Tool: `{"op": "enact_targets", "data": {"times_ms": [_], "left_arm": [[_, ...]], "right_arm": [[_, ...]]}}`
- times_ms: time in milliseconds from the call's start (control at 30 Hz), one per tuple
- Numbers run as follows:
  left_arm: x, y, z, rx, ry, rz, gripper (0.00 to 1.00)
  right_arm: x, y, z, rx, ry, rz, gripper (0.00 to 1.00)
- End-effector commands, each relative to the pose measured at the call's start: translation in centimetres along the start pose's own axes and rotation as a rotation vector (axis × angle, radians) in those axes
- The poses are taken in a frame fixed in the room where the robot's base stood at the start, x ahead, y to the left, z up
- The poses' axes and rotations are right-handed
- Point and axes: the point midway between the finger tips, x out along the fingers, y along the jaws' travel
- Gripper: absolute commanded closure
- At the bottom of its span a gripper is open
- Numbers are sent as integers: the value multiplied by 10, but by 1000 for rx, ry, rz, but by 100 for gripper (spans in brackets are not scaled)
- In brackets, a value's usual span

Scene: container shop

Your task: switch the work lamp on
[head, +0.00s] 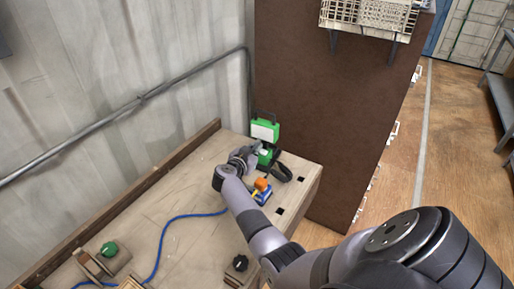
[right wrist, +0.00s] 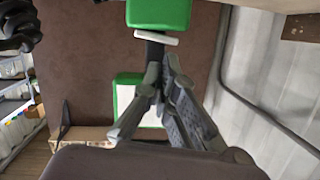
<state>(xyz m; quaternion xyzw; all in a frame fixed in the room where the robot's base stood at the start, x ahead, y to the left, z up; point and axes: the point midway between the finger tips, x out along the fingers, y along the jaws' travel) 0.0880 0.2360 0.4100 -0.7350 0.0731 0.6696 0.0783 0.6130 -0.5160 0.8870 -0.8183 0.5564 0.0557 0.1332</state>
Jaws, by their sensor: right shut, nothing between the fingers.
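The green work lamp (head: 265,131) with a white front panel and a black handle stands at the far end of the workbench, against the brown panel. Whether it is lit I cannot tell. My right gripper (head: 257,148) is at the lamp's lower part, shut and empty. In the right wrist view the fingertips (right wrist: 161,62) are together close to the black middle part, between a green block with a white bar (right wrist: 156,38) and the green-framed white panel (right wrist: 126,94). Contact is unclear. The switch is not clearly made out. My left gripper is out of view.
The wooden workbench (head: 190,190) carries a blue cable (head: 165,235), a blue and orange item (head: 263,191), a black loop (head: 284,173), a green knob (head: 109,249) and a black knob (head: 240,263). A tall brown panel (head: 320,110) stands behind the lamp.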

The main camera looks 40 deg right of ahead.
Motion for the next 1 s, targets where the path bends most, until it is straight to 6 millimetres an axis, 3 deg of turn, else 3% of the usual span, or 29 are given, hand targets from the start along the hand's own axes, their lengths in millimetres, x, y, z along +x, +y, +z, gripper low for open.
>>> {"op": "enact_targets", "data": {"times_ms": [467,833,1000], "left_arm": [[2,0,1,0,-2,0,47],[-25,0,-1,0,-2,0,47],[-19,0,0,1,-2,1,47]], "right_arm": [[0,0,2,-3,0,1,100],[2,-8,9,-203,-4,52,100],[3,-6,13,-193,0,50,100]]}}
